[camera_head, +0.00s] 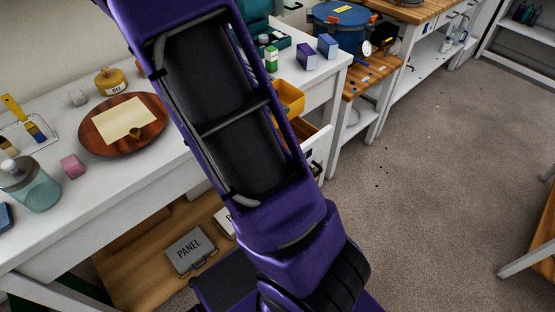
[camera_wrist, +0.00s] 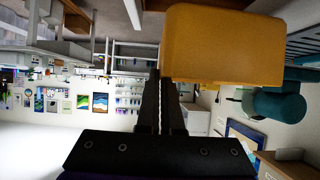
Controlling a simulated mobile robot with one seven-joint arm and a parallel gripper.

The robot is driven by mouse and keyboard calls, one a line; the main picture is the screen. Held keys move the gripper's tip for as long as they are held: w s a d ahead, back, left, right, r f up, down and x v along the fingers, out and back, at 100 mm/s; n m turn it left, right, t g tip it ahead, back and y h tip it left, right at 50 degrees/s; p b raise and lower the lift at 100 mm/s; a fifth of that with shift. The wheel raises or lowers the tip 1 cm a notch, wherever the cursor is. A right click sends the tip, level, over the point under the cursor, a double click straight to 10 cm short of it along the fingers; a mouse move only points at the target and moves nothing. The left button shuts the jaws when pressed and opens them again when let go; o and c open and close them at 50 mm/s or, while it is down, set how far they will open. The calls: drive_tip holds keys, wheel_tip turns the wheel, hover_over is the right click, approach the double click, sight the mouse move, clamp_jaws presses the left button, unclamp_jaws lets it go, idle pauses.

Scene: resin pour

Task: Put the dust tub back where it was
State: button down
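The dust tub (camera_head: 289,97) is yellow-orange. In the head view it shows beside my arm, near the front edge of the white bench, with its left part hidden by the arm. In the wrist view the tub (camera_wrist: 225,45) fills the upper right, right at my fingertips. My gripper (camera_wrist: 165,85) has its two black fingers close together, with only a thin gap, and appears shut on one wall of the tub. The fingers are hidden behind my arm in the head view.
An open drawer (camera_head: 318,150) juts from the white bench below the tub. On the bench stand purple boxes (camera_head: 306,56), a green-and-white bottle (camera_head: 271,58), a round wooden board (camera_head: 95,137) and a jar (camera_head: 32,186).

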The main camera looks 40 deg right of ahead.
wheel_tip(320, 180, down, 18)
drive_tip(key=b, duration=0.5)
drive_tip(key=shift+f, duration=0.2)
drive_tip(key=c, duration=1.1)
unclamp_jaws()
drive_tip(key=shift+r, duration=0.2)
drive_tip(key=p+v, duration=0.2)
drive_tip(key=v, duration=1)
drive_tip(key=shift+p, duration=0.4)
